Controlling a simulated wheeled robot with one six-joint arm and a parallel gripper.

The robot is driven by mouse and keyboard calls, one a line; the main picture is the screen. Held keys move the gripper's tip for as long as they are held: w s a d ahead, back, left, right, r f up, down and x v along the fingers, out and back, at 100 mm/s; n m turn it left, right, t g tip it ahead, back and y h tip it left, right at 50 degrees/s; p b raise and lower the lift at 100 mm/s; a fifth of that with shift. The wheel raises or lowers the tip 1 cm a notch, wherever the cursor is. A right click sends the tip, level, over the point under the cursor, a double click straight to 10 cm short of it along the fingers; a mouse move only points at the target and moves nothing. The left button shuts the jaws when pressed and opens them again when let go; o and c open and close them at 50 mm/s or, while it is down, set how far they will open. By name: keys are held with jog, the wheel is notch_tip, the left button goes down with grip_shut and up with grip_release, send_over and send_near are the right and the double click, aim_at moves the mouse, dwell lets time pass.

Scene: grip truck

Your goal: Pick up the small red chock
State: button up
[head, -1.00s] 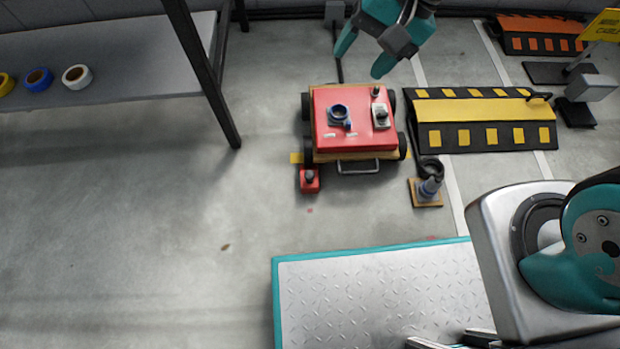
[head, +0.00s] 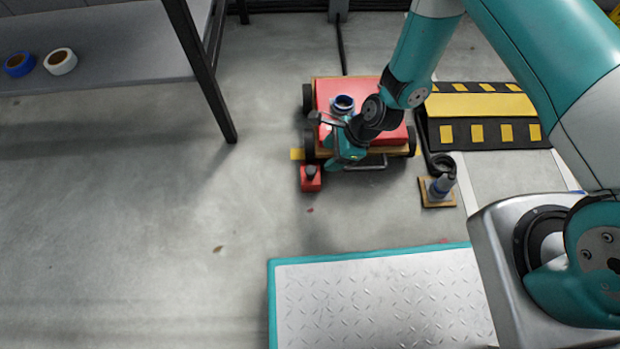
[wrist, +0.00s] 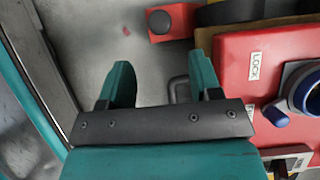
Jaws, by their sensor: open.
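The small red chock (head: 311,183), a block with a dark knob on top, sits on the floor by the cart's front left wheel. My gripper (head: 334,152) hangs over the cart's front left part, up and right of the chock in the head view. In the wrist view my gripper (wrist: 160,75) has its two teal fingers apart, with bare floor and part of the cart's handle showing between them. It is apart from the chock.
The red-topped cart (head: 365,90) stands right beside the chock, with a blue-rimmed ring (head: 343,103) on top. A small wooden-based stand (head: 438,196) is to its right, near a yellow-black ramp (head: 480,105). Floor left of the chock is clear; a table (head: 110,45) stands upper left.

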aim_at(313, 169)
jog(key=b+x, duration=0.2)
jog(key=x, duration=0.4)
jog(key=shift+b, duration=0.35)
jog(key=b+x, duration=0.4)
jog(key=x, duration=0.1)
jog(key=shift+d+f+b, duration=0.1)
jog(key=shift+b, duration=0.3)
grip_shut()
